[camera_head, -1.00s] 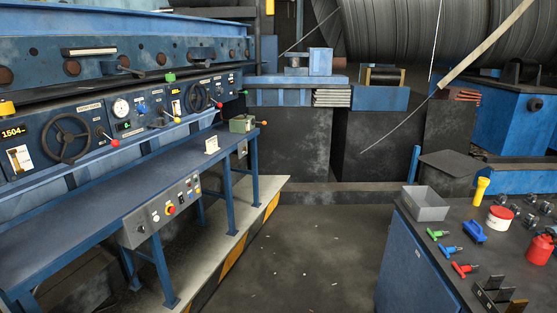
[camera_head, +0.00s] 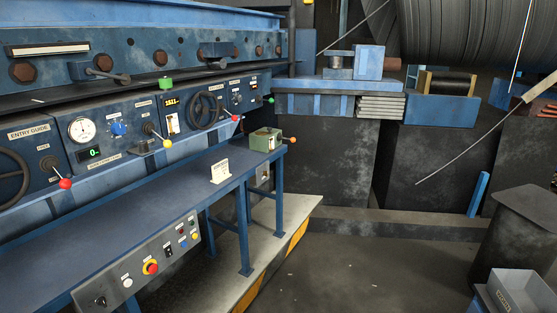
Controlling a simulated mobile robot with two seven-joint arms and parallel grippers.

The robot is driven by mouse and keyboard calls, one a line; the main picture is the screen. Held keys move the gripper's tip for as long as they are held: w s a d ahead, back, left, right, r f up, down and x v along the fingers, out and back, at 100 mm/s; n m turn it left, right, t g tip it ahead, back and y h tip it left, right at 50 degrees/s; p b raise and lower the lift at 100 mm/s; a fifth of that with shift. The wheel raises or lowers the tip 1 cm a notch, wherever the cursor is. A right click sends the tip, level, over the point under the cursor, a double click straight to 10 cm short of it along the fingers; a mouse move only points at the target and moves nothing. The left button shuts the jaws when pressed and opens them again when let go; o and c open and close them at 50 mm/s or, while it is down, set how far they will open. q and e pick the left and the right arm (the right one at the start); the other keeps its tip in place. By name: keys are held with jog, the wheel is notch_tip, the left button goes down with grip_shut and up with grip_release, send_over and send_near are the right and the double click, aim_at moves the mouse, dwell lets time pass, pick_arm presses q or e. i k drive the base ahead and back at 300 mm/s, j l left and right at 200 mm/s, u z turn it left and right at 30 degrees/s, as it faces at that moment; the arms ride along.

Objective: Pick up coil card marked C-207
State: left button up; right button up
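A small off-white card (camera_head: 220,172) stands upright on the blue bench (camera_head: 140,213) below the control panel, near the bench's front edge. Its print is too small to read, so I cannot tell whether it is marked C-207. Neither of my grippers shows in the head view.
A green box with an orange-knobbed lever (camera_head: 266,140) sits farther along the bench. A button box with a red stop button (camera_head: 150,267) hangs on the bench front. A grey bin (camera_head: 522,292) is at lower right. Dark floor (camera_head: 345,270) lies open between.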

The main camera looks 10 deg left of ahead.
aim_at(220, 171)
jog(key=i+u, duration=0.3)
jog(key=i+l+u, duration=0.3)
jog(key=i, duration=0.2)
jog(key=i+l+u, duration=0.55)
jog(key=u, duration=0.25)
jog(key=i+l+u, duration=0.3)
jog(key=u, duration=0.2)
jog(key=i+l+u, duration=0.15)
jog(key=l+u, duration=0.35)
jog(key=i+l+u, duration=0.1)
jog(key=l+u, duration=0.35)
jog(key=l, duration=0.15)
